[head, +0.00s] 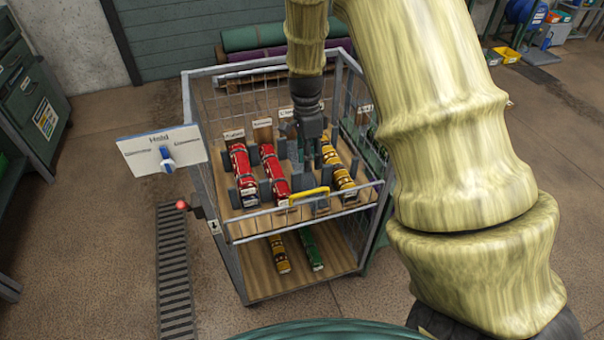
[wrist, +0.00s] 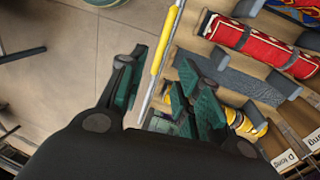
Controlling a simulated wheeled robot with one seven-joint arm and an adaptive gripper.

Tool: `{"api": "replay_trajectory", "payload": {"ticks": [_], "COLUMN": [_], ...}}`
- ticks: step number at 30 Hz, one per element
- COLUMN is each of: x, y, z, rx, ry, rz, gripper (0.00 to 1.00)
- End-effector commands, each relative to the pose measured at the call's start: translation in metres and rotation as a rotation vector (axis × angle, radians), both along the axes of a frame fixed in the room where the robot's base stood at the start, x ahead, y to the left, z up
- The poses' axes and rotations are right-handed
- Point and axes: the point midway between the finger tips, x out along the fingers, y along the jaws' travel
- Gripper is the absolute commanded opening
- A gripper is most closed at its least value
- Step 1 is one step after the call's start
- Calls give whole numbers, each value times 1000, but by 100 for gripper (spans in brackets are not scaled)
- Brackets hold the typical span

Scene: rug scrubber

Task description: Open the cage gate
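The cage (head: 192,110) is a wire-mesh trolley with a wooden shelf. Its low front gate (head: 255,222) spans the front of the upper shelf and looks shut. A yellow handle (head: 309,196) sits on the gate's top rail; the handle also shows in the wrist view (wrist: 167,45). A red-knobbed lever (head: 182,205) sticks out at the cage's left front post. My gripper (head: 312,158) points down over the shelf, near the handle. In the wrist view my gripper (wrist: 165,75) is open, with the gate rail between its fingers in the picture. I see no contact.
Red rolls (head: 240,172) and yellow rolls (head: 340,172) lie between grey dividers on the upper shelf. More rolls lie on the lower shelf (head: 262,285). A white "Hold" sign with a blue switch (head: 166,158) stands at the left. The floor before the cage is partly hidden.

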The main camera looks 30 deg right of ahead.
Motion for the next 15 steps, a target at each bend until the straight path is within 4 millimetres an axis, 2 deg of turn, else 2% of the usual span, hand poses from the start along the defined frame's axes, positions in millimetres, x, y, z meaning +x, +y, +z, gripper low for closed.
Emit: {"api": "replay_trajectory", "payload": {"ticks": [2,5,15], "x": [1,1,-5], "y": [0,4,12], "z": [3,-4,-47], "rx": [2,3,3], "ry": [4,6,6], "rz": [-11,-8,2], "gripper": [34,34,34]}}
